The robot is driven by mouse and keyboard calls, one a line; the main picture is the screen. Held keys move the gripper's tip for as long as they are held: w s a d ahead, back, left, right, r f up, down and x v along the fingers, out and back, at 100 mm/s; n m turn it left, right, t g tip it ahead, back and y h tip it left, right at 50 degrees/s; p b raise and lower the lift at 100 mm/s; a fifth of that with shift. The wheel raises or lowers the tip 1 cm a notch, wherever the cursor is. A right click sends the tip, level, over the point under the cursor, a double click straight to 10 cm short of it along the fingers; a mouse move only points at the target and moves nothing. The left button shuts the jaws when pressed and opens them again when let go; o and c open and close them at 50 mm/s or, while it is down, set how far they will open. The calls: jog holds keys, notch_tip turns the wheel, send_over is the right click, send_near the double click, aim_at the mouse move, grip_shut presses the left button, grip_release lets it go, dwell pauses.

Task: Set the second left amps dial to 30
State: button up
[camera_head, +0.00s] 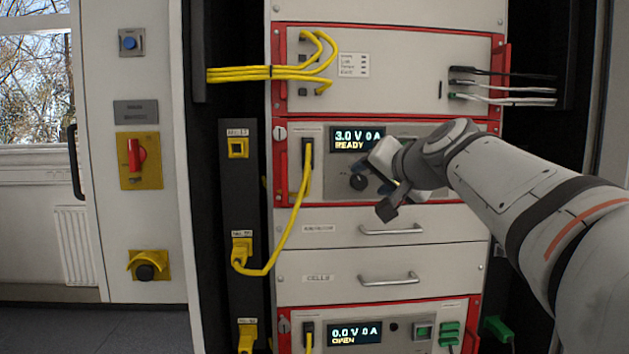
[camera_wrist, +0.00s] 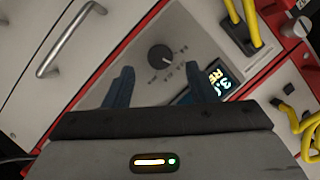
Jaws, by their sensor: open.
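A round black dial (camera_head: 359,182) sits on the grey front of the upper red-framed unit, below a display (camera_head: 356,139) reading "3.0 V 0 A" and "READY". In the wrist view the dial (camera_wrist: 160,57) has small scale marks around it, too small to read. Its setting cannot be told. My gripper (camera_head: 382,189) is in front of this panel, just right of the dial in the head view. In the wrist view my gripper (camera_wrist: 162,78) is open, its two fingers apart with the dial between and beyond their tips. Nothing is held. The arm hides the panel's right part.
A yellow cable (camera_head: 295,210) hangs from a socket left of the dial. Two drawers with handles (camera_head: 390,279) are below. A lower unit's display (camera_head: 354,333) reads "0.0 V 0 A" and "OPEN". A red switch (camera_head: 137,155) is on the left wall.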

aim_at(362, 181)
jog(key=shift+x, duration=1.85)
